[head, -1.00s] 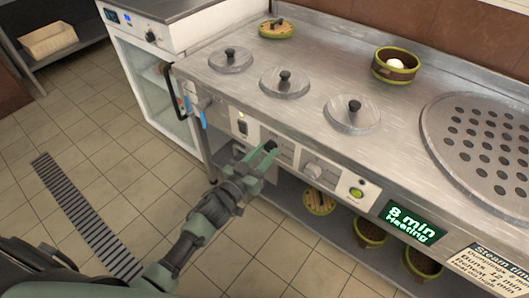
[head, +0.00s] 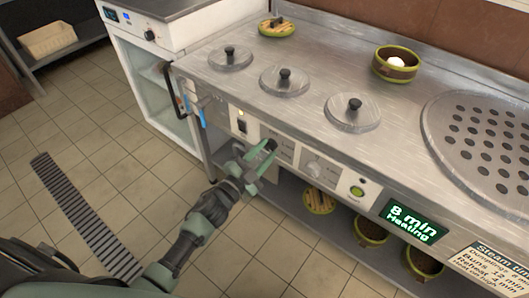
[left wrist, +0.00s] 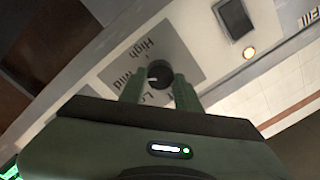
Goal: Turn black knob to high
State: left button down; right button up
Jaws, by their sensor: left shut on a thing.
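The black knob (left wrist: 159,73) sits on a grey label plate (left wrist: 178,38) on the steamer's front panel. The plate reads High, Mild and a partly covered Lo. A white mark on the knob faces left in the left wrist view, roughly toward Mild. My left gripper (left wrist: 159,90) is shut on the knob, one finger on each side. In the head view my left gripper (head: 261,154) is at the front panel and covers much of the knob. My right gripper is not in view.
A display (head: 411,221) reads 8 min Heating. Lidded wells (head: 284,82) line the steel top. Pots (head: 423,262) stand on the shelf below.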

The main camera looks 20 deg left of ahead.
pick_arm(q)
jog(key=shift+m, duration=1)
jog(key=m+b, duration=0.1)
jog(key=m, duration=0.3)
jog(key=shift+f+m+h, duration=0.1)
jog(key=shift+m+h, duration=0.2)
jog(key=shift+m, duration=0.1)
jog(key=shift+m+h+b, duration=0.3)
jog(key=shift+m+b, duration=0.4)
jog(key=shift+m, duration=1.7)
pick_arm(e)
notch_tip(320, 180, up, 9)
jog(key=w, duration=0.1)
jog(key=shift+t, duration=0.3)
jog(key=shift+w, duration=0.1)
pick_arm(q)
jog(key=c, duration=1)
grip_release()
